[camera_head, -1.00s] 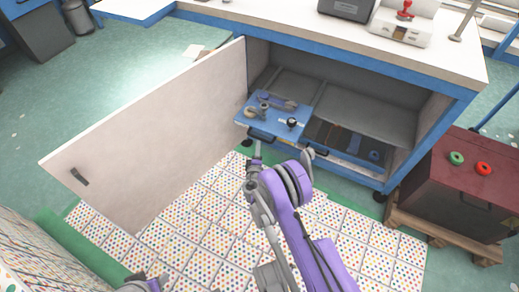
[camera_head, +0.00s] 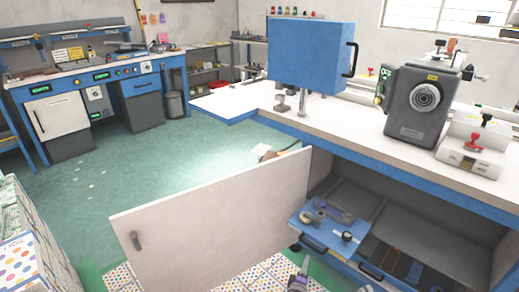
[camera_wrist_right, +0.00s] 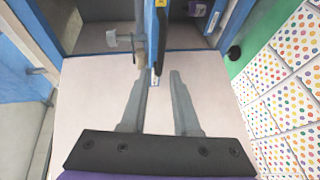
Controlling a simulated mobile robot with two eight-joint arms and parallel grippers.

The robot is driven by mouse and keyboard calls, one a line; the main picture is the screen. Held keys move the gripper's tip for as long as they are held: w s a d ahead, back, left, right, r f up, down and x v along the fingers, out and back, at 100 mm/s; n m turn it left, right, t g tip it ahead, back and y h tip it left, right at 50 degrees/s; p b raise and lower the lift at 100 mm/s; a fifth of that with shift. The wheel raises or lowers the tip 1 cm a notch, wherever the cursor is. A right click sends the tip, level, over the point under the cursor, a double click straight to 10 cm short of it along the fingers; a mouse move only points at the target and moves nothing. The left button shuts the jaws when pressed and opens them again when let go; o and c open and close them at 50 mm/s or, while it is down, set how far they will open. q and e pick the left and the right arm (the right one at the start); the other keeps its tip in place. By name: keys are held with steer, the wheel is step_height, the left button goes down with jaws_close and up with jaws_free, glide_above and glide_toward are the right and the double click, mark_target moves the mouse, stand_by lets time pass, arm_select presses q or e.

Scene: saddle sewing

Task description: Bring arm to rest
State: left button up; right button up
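My right gripper (camera_head: 304,262) shows at the bottom edge of the head view, just in front of the pulled-out blue drawer (camera_head: 330,236). Only a small part of my right arm shows there. In the right wrist view the two grey fingers of the right gripper (camera_wrist_right: 163,74) stand apart with a gap between them, and nothing is clasped. A narrow blue edge with a yellow mark (camera_wrist_right: 157,45) lies beyond the fingertips. My left gripper is not in view.
The white cabinet door (camera_head: 215,225) hangs open left of the drawer. The workbench (camera_head: 345,130) above bears a blue box (camera_head: 308,55) and a grey machine (camera_head: 418,105). Dotted floor tiles (camera_wrist_right: 287,70) lie to the right in the wrist view. Open green floor (camera_head: 190,150) lies behind the door.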

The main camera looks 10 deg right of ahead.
steer(key=s+d+r+m+g, duration=0.1)
steer(key=s+r+m+g, duration=0.25)
steer(key=s+r, duration=0.35)
steer(key=s+d+r+m+g, duration=0.2)
steer(key=s+r+m, duration=0.25)
steer(key=r, duration=0.55)
steer(key=s+a+r+m+g+y, duration=0.15)
steer(key=s+a+y, duration=0.3)
steer(key=s, duration=0.95)
steer(key=s+a+m+g+y, duration=0.25)
steer(key=s+a, duration=0.35)
steer(key=s, duration=0.9)
arm_select(q)
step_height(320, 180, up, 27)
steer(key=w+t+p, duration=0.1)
steer(key=p, duration=2.3)
arm_select(e)
step_height(320, 180, up, 27)
steer(key=w, duration=0.1)
steer(key=shift+w+d+r+t, duration=0.2)
steer(key=shift+w+t, duration=0.1)
steer(key=shift+t, duration=0.15)
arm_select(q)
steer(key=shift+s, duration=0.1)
arm_select(e)
steer(key=shift+o, duration=0.2)
steer(key=shift+s, duration=0.1)
